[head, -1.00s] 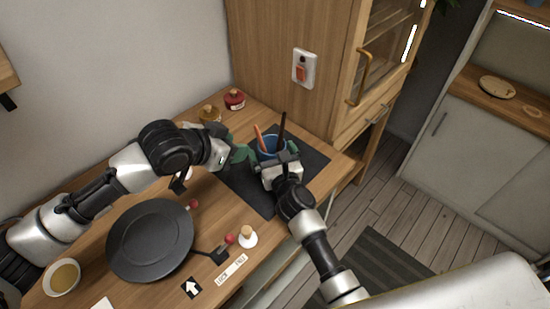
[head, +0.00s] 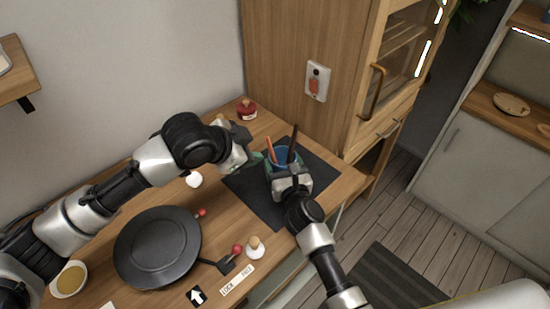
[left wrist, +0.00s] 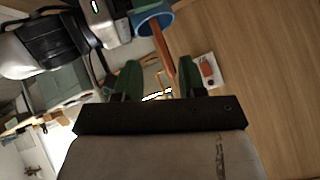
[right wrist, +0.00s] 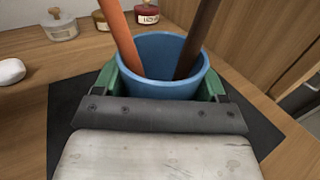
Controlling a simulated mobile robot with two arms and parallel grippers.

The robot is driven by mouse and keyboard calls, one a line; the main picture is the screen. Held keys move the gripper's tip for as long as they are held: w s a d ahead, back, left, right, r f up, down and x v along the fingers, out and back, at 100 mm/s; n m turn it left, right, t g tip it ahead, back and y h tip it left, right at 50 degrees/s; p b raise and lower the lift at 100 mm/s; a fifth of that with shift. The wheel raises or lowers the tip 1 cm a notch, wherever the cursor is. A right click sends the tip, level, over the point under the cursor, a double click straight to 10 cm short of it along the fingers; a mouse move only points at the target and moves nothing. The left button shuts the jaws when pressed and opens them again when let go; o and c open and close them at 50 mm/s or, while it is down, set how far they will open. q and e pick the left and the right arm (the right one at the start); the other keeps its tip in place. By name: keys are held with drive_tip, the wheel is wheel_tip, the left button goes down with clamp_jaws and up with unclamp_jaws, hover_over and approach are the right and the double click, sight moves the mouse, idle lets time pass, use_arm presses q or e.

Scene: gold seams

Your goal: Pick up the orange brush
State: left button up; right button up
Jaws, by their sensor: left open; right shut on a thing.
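The orange brush (head: 271,149) stands tilted in a blue cup (head: 285,158), beside a dark brown stick (head: 293,143). Both also show in the right wrist view, as an orange handle (right wrist: 118,36) and a dark handle (right wrist: 197,38). My right gripper (right wrist: 165,88) is shut on the cup, one green finger on each side. My left gripper (head: 256,158) is open and empty, just left of the cup. In the left wrist view the brush (left wrist: 163,50) shows beyond and between the open fingers (left wrist: 157,80), not touching them as far as I can tell.
A dark mat (head: 256,203) lies around the cup. A red jar (head: 246,109) stands behind, near the wooden cabinet (head: 290,60). A black round pan-like dish (head: 157,247), a red-knobbed lever (head: 237,250) and a corked bottle (head: 255,247) occupy the front.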

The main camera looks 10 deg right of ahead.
sight(267, 139)
use_arm(q)
drive_tip(key=s+d+r+m+g+y, duration=0.1)
drive_tip(key=d+r+m+y, duration=0.2)
drive_tip(key=m, duration=0.7)
drive_tip(key=d+r+m+y, duration=0.15)
drive_tip(key=r+m, duration=0.35)
drive_tip(key=m, duration=0.5)
drive_tip(key=shift+y, duration=0.45)
drive_tip(key=shift+a+x, duration=0.25)
drive_tip(key=shift+x, duration=1.7)
drive_tip(key=shift+a+x, duration=0.25)
drive_tip(key=shift+x, duration=1.65)
drive_tip(key=shift+a+x, duration=0.25)
drive_tip(key=shift+x, duration=1.7)
clamp_jaws()
